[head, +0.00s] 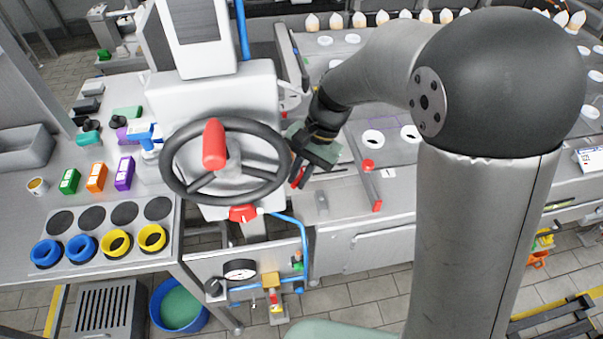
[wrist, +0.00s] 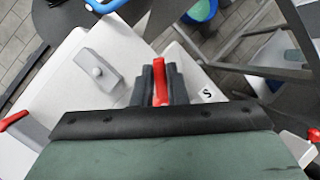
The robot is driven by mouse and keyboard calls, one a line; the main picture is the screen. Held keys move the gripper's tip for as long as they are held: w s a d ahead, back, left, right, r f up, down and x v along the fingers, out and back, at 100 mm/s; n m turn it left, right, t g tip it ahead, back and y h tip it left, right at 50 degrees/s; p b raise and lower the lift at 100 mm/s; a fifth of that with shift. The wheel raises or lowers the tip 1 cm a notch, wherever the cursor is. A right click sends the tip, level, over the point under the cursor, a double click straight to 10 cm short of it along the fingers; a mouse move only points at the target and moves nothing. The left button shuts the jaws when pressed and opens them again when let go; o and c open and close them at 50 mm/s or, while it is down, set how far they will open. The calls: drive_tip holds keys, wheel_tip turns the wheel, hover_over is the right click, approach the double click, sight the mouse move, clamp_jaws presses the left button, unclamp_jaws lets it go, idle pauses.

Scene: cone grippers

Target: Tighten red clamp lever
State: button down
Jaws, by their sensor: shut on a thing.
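The red clamp lever (wrist: 159,78) stands between the dark fingers of my gripper (wrist: 160,88) in the wrist view. The fingers are shut on it, one on each side, and hide part of it. In the head view, my gripper (head: 301,170) is just right of the black handwheel's rim, pointing down. A small red piece of the lever (head: 297,178) shows beside the fingers there. The lever's base and pivot are hidden.
The black handwheel (head: 176,186) with its red knob (head: 214,145) is close on the left. A bar with red ends (head: 371,185) lies to the right. A grey block with a round knob (wrist: 98,72) is near the fingers. Blue tubing (head: 304,243) runs below.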

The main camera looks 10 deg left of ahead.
drive_tip(key=m, duration=0.1)
drive_tip(key=a+m+t+y, duration=0.1)
drive_tip(key=m, duration=0.1)
drive_tip(key=m+t, duration=0.1)
drive_tip(key=m, duration=0.1)
drive_tip(key=shift+w+a+r+p, duration=0.15)
drive_tip(key=shift+w+a+p, duration=0.05)
drive_tip(key=shift+w+p, duration=0.15)
drive_tip(key=shift+w+a+m+t+y+p, duration=0.2)
drive_tip(key=shift+m+t+p, duration=0.25)
drive_tip(key=shift+m, duration=0.8)
drive_tip(key=shift+w+a+m+t+y+p, duration=0.1)
drive_tip(key=shift+w+a+m+t+p, duration=0.35)
drive_tip(key=shift+m, duration=0.8)
drive_tip(key=shift+s+d, duration=0.15)
drive_tip(key=shift+d, duration=0.05)
drive_tip(key=c, duration=1.5)
unclamp_jaws()
drive_tip(key=shift+o, duration=0.2)
drive_tip(key=v, duration=1.7)
drive_tip(key=shift+s, duration=0.2)
drive_tip(key=shift+r, duration=0.1)
